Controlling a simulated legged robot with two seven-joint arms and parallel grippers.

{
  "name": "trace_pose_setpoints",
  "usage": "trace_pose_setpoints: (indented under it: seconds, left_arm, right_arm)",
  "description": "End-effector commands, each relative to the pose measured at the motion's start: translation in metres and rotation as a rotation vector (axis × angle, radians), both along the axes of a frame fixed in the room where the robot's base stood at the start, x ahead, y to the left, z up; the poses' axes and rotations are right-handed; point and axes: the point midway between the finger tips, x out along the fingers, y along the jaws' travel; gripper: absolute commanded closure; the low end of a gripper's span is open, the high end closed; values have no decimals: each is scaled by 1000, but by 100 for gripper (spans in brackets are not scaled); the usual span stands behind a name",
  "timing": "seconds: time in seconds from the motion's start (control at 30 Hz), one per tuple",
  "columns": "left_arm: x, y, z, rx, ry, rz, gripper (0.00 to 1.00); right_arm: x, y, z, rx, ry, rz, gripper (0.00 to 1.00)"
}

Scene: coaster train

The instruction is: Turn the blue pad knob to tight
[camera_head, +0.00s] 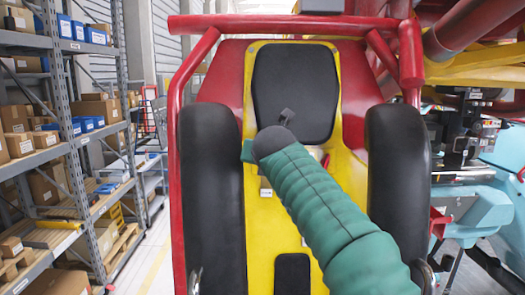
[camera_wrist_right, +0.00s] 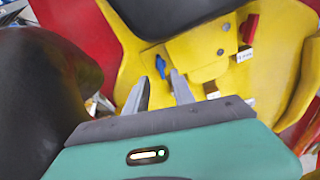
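The blue pad knob (camera_wrist_right: 160,66) is a small blue lever on the yellow seat panel (camera_wrist_right: 192,58), seen in the right wrist view. It stands tilted, just beyond the fingertips of my right gripper (camera_wrist_right: 159,78). The two grey fingers are apart, with the knob showing in line with the gap between them; I see no clear contact. In the head view my right arm comes in from the lower right, and its gripper (camera_head: 284,117) points at the seat; the blue knob is hidden there. My left gripper is in neither view.
Black padded bolsters (camera_head: 212,190) and (camera_head: 397,180) flank the yellow seat. A black backrest pad (camera_head: 295,80) lies behind the gripper. A red frame bar (camera_head: 183,110) runs along the left.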

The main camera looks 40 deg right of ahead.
Motion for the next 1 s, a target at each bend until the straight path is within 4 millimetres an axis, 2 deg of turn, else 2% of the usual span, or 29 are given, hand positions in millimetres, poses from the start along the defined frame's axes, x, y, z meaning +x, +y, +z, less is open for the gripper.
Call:
trace_pose_setpoints:
  seconds: [0.03, 0.27, 0.63, 0.87, 1.0]
  left_arm:
    - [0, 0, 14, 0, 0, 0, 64]
    - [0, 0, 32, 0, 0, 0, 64]
    - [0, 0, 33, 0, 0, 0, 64]
    - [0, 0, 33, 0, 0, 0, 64]
    - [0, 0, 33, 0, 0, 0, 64]
  right_arm:
    - [10, -7, 0, 4, 5, 4, 70]
    - [43, -32, -18, 2, 0, 4, 70]
    - [49, -37, -25, -2, -2, 2, 70]
    - [51, -39, -26, -1, -1, 2, 99]
    - [51, -39, -26, -1, -1, 3, 100]
